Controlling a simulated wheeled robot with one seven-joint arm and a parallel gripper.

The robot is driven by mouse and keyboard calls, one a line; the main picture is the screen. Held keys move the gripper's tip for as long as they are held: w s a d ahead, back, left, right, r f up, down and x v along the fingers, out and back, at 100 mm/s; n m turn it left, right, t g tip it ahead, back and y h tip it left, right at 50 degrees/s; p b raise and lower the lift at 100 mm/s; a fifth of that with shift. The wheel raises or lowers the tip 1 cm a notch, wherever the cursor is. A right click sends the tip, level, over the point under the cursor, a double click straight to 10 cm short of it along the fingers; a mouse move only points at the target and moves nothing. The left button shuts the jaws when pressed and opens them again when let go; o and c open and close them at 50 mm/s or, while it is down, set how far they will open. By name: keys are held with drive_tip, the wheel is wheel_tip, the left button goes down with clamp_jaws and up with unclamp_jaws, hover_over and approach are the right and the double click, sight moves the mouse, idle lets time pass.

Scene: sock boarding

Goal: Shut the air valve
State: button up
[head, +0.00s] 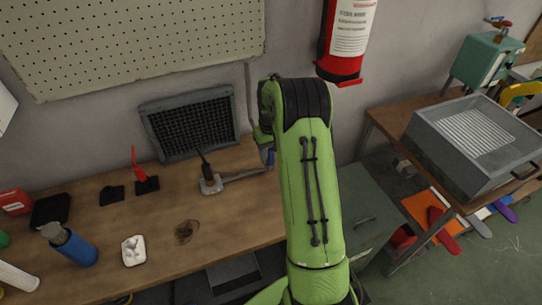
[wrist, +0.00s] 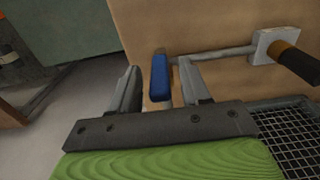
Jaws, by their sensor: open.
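The air valve shows as a blue handle (wrist: 160,78) at the end of a grey pipe (wrist: 220,54) in the wrist view. The blue handle (head: 270,157) also shows in the head view, at the bench's right end beside my arm. My gripper (wrist: 160,72) is open, with one finger on each side of the blue handle. Gaps show between the handle and both fingers; I cannot tell whether the fingertips reach past it. In the head view my gripper is mostly hidden by my green arm.
The pipe joins a light grey block (head: 211,184) with a dark grip on the wooden bench (head: 225,225). A dark grille (head: 190,123) leans at the wall behind. A blue bottle (head: 70,245) and small items lie left. A green-grey cabinet (head: 365,210) stands right of my arm.

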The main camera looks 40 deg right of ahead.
drive_tip(key=shift+f, duration=0.3)
drive_tip(key=shift+c, duration=0.5)
clamp_jaws()
